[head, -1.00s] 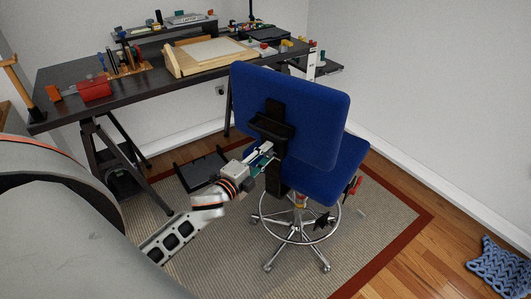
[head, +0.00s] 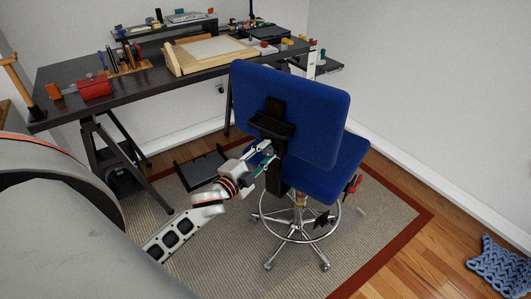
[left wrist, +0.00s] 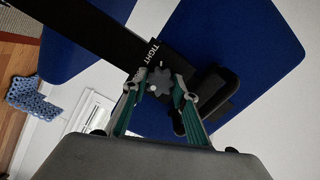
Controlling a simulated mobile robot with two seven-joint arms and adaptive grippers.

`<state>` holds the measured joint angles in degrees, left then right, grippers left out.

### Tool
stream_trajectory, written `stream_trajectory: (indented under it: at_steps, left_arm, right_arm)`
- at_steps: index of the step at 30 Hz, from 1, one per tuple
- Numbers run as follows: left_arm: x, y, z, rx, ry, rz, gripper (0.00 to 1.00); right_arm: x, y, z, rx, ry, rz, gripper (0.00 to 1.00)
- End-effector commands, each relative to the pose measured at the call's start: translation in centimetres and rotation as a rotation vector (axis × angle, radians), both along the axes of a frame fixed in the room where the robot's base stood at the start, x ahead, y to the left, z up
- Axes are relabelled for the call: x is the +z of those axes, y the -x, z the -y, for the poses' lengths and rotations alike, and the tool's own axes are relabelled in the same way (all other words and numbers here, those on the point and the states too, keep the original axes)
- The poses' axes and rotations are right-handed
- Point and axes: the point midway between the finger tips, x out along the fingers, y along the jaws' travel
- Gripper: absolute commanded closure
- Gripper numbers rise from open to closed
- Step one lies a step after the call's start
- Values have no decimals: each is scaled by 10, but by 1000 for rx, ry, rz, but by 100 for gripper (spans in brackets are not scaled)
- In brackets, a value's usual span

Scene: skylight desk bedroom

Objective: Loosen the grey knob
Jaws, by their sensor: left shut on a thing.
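The grey knob (left wrist: 158,80) shows in the left wrist view, a dark lobed knob on the black upright bar (left wrist: 108,32) behind the blue chair (head: 292,112). The word "TIGHT" is printed in white beside it. My left gripper (head: 268,149) is shut on the knob, with one fingertip on each side of it, as the left wrist view (left wrist: 157,92) shows. In the head view the gripper hides the knob. My right gripper is not in view.
The black desk (head: 140,88) stands behind, with a red box (head: 95,88) and a wooden-framed board (head: 208,56) on it. The chair stands on a beige rug (head: 385,215) with a red border. A blue knitted thing (head: 497,265) lies on the wooden floor at right.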

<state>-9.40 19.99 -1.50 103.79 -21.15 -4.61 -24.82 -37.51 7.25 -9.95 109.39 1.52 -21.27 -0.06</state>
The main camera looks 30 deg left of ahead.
Motion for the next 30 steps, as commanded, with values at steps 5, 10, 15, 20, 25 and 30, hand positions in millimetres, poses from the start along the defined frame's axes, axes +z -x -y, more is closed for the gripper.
stream_trajectory:
  at_steps: [5,10,15,20,25,30]
  left_arm:
    - [4,-1,0,-1,0,8,57]
    - [2,-1,0,0,0,4,55]
    - [1,0,0,0,-1,2,55]
    - [0,10,0,0,0,0,55]
    - [-1,39,-2,0,0,-2,55]
    - [-1,72,-4,1,1,-1,55]
  right_arm:
    - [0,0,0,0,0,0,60]
    - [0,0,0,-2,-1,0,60]
    - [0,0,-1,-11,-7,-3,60]
    - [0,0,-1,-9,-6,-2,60]
    - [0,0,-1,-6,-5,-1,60]
    - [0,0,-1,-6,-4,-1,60]
